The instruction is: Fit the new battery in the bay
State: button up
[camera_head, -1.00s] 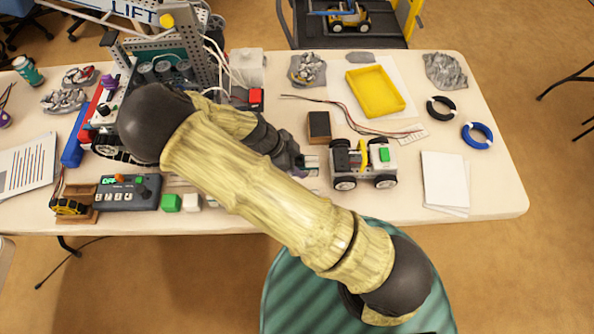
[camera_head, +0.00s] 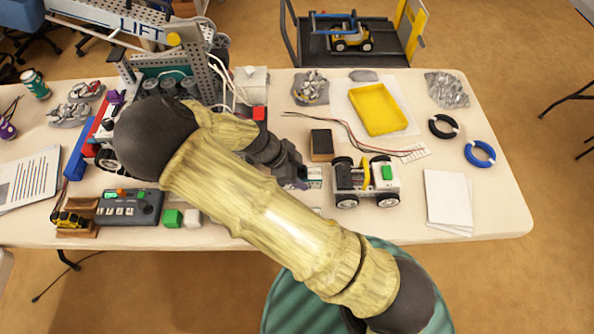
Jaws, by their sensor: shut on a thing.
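A small white toy car (camera_head: 392,193) with black wheels and a green block on top stands on the table, right of centre. Its left half has a dark recess with yellow parts, which looks like the bay; its inside is too small to make out. My gripper (camera_head: 306,178) is just left of the car, shut on a small pale box with a teal marking (camera_head: 315,174), which looks like the new battery. The box is close to the car's left end and outside the bay. The arm hides part of the gripper.
A dark brown block (camera_head: 321,145) lies just behind the gripper. Thin wires (camera_head: 350,138) run behind the car. A yellow tray (camera_head: 378,109), paper sheets (camera_head: 447,197) and black and blue rings (camera_head: 479,153) lie around. A control box (camera_head: 130,208) stands left.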

jog(key=w+d+r+n+t+y+p, duration=0.6)
jog(key=w+d+r+n+p, duration=0.5)
jog(key=r+n+p, duration=0.3)
jog(key=w+n+p, duration=0.1)
jog(key=n+p, duration=0.2)
jog(key=n, duration=0.1)
jog(key=shift+w+d+r+t+y+p, duration=0.25)
jog(key=shift+w+r+t+y+p, duration=0.05)
jog(key=shift+w+t+p, duration=0.1)
